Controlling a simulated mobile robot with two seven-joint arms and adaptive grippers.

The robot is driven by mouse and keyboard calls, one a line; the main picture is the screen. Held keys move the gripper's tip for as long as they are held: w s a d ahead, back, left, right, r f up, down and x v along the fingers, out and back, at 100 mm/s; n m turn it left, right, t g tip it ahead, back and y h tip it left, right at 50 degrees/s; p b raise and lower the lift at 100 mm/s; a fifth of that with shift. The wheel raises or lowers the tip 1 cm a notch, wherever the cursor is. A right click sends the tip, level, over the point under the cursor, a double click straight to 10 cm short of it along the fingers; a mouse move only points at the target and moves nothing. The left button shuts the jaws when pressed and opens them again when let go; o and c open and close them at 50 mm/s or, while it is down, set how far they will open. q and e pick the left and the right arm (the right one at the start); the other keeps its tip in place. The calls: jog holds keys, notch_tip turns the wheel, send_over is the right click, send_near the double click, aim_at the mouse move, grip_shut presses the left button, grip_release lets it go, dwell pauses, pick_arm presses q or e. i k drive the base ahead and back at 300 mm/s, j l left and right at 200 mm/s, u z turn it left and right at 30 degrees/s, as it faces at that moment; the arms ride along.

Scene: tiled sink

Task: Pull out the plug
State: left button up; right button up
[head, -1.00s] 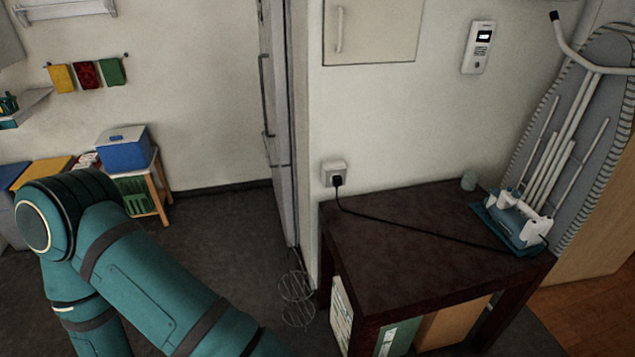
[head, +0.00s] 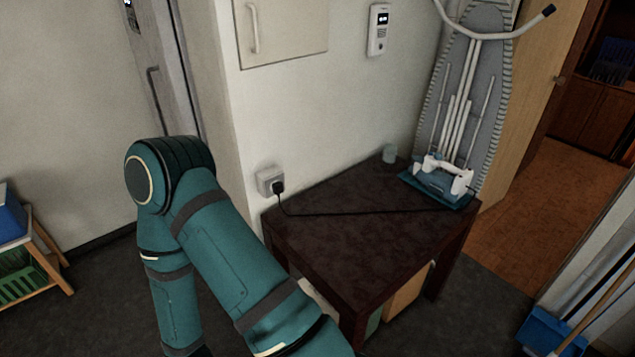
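A black plug (head: 278,187) sits in a white wall socket (head: 265,178), just above the back left corner of the dark table (head: 360,222). Its black cord (head: 345,213) runs across the tabletop to a white and blue iron (head: 443,177), which rests on a teal stand at the table's right end. My teal left arm is in view at the lower left, its elbow raised left of the socket. Neither gripper is in view.
An ironing board (head: 462,90) leans on the wall behind the iron. Boxes (head: 408,292) are under the table. A blue dustpan (head: 548,332) is at the lower right. The floor at left is partly open.

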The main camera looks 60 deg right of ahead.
aim_at(276, 188)
jog(key=i+l+z, duration=0.1)
jog(key=i+z, duration=0.5)
jog(key=z, duration=0.25)
jog(key=i+z, duration=0.7)
jog(key=i+j+z, duration=0.15)
jog(key=i+z, duration=0.2)
jog(key=k, duration=0.05)
